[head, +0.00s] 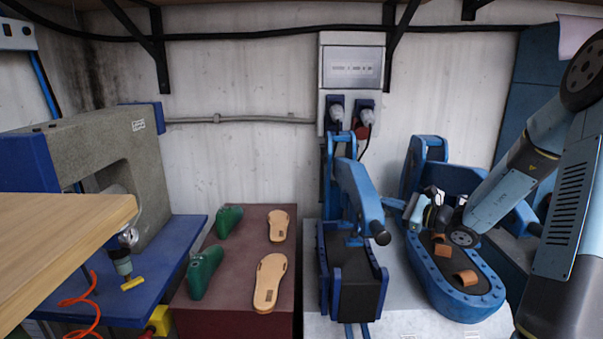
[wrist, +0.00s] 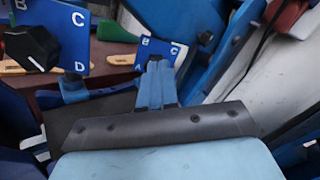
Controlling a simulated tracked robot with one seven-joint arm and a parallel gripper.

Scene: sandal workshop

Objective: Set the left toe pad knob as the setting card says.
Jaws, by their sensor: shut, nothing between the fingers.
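In the wrist view, a black six-sided knob (wrist: 32,48) with a white mark sits on a blue plate (wrist: 75,42) at the upper left. I cannot tell which is the left toe pad knob. My gripper (wrist: 156,72) is shut and empty, its tips in front of the second plate and apart from the black knob. In the head view, my gripper (head: 415,212) is above the right-hand blue machine. I cannot identify a setting card.
The right-hand machine (head: 490,303) carries two brown curved pads (head: 441,249). A blue lever press (head: 362,200) stands close to its left. Green lasts (head: 205,272) and tan soles (head: 270,283) lie on a dark red bench (head: 235,322). A wooden board (head: 60,235) juts in at left.

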